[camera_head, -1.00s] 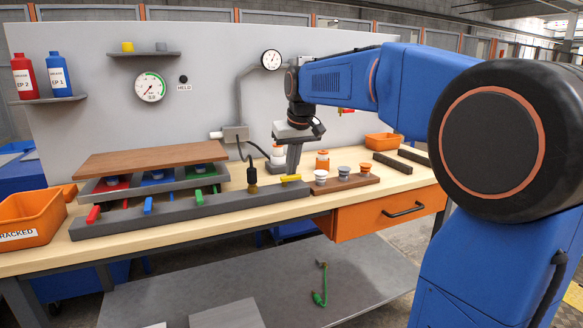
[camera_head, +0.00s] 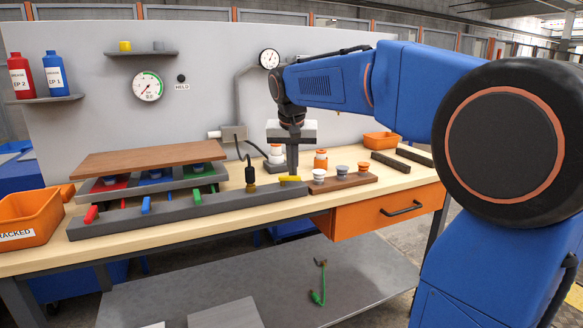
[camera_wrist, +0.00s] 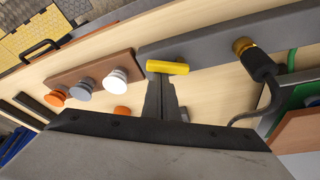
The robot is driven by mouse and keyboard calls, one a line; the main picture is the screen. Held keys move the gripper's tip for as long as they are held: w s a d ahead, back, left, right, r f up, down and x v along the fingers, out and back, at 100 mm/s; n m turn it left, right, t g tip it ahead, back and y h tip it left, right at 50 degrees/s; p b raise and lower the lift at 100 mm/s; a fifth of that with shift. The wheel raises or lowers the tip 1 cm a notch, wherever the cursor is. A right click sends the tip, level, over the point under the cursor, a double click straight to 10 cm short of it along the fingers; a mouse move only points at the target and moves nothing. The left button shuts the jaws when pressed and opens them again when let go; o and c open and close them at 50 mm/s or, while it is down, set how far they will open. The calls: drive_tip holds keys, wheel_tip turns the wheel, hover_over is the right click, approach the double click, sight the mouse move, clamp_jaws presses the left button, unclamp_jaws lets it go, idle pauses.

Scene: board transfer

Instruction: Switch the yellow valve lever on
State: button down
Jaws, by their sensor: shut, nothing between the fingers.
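The yellow valve lever (camera_head: 290,179) sits on top of the right end of the long grey block (camera_head: 190,212), lying roughly along it. In the wrist view the lever (camera_wrist: 167,67) lies across just beyond my fingertips. My gripper (camera_head: 292,170) is shut and empty, pointing down behind the lever. In the wrist view my gripper (camera_wrist: 160,80) has its closed fingertips very close to the lever; I cannot tell whether they touch.
Red (camera_head: 91,214), blue (camera_head: 146,204) and green (camera_head: 197,197) levers stand along the same block. A black connector with a brass end (camera_head: 250,176) is left of the yellow lever. A wooden strip with knobs (camera_head: 343,184) lies to the right. An orange bin (camera_head: 30,220) is at far left.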

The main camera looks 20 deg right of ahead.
sight(291, 176)
drive_tip(key=m, duration=0.2)
drive_tip(key=s+m+g+h, duration=0.1)
drive_tip(key=m, duration=0.1)
drive_tip(key=shift+s+a+m, duration=0.15)
drive_tip(key=shift+a+m, duration=0.05)
drive_tip(key=shift+m, duration=0.1)
drive_tip(key=m, duration=0.1)
drive_tip(key=m+g, duration=0.1)
drive_tip(key=m, duration=0.1)
drive_tip(key=s+m, duration=0.1)
drive_tip(key=m, duration=0.1)
drive_tip(key=shift+a+h, duration=0.35)
drive_tip(key=shift+h, duration=0.05)
drive_tip(key=shift+w+a, duration=0.35)
drive_tip(key=shift+w, duration=0.35)
drive_tip(key=d, duration=0.3)
drive_tip(key=shift+w+d, duration=0.25)
drive_tip(key=shift+d, duration=0.1)
drive_tip(key=shift+r, duration=0.35)
drive_tip(key=w+v, duration=0.1)
drive_tip(key=v, duration=0.8)
drive_tip(key=shift+s+r, duration=0.15)
drive_tip(key=shift+s+a, duration=0.1)
